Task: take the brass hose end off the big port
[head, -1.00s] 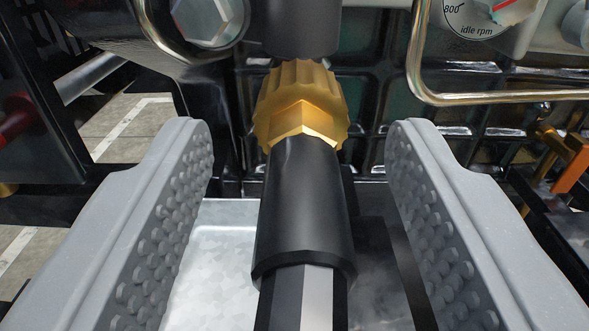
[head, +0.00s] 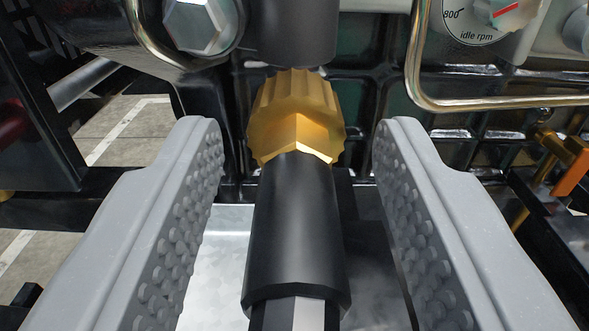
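The brass hose end (head: 296,118) is a ribbed gold collar in the upper middle of the head view. Its top meets the underside of a dark round port (head: 296,30); whether a gap lies between them I cannot tell. A black hose sleeve (head: 293,230) runs from the collar down toward me. My gripper (head: 298,150) is open, with one grey studded finger on each side of the hose end and sleeve. Both fingers stand clear of the brass and the sleeve.
A large bolt head (head: 200,25) is at upper left. A bent metal pipe (head: 418,60) and an idle rpm dial (head: 480,18) are at upper right. An orange lever (head: 572,170) is at far right. A pale metal tray (head: 215,285) lies below the hose.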

